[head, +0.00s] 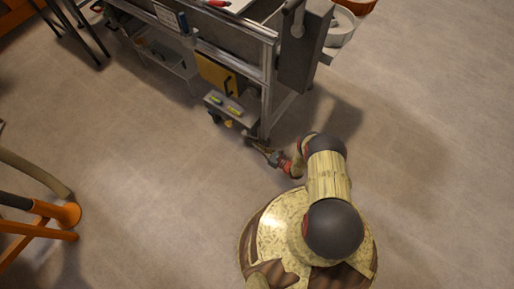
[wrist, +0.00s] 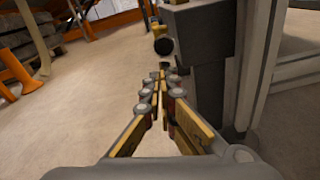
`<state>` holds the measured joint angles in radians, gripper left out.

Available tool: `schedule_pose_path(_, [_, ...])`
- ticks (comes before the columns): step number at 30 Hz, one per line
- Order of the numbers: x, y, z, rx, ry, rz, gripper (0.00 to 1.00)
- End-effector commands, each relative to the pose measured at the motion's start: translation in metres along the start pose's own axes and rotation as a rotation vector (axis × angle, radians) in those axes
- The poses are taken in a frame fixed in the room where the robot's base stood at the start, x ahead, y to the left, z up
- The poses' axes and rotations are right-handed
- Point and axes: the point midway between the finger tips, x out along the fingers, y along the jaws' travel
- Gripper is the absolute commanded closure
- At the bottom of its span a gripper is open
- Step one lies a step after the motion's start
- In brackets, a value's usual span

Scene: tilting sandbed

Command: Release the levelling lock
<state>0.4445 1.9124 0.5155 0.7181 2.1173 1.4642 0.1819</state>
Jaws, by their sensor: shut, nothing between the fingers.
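My gripper (wrist: 162,76) is shut and empty, its fingers close together and pointing forward at low height. In the head view my gripper (head: 262,149) is beside the lower corner of the sandbed frame (head: 266,105). A small yellow part (head: 228,124) also shows under the grey ledge in the head view. I cannot tell for certain which part is the levelling lock.
A dark post (wrist: 209,95) and a pale frame leg (wrist: 257,70) stand close on the right of my fingers. A grey ledge (head: 232,113) with small yellow level vials juts from the frame. Orange stands (head: 40,215) are far left. The floor between is clear.

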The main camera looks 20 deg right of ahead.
Motion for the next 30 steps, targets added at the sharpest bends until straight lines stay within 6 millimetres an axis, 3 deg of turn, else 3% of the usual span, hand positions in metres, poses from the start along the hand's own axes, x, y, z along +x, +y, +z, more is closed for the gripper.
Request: schedule_pose_path(30, [-0.001, 0.002, 0.010, -0.008, 0.151, -0.028, 1.00])
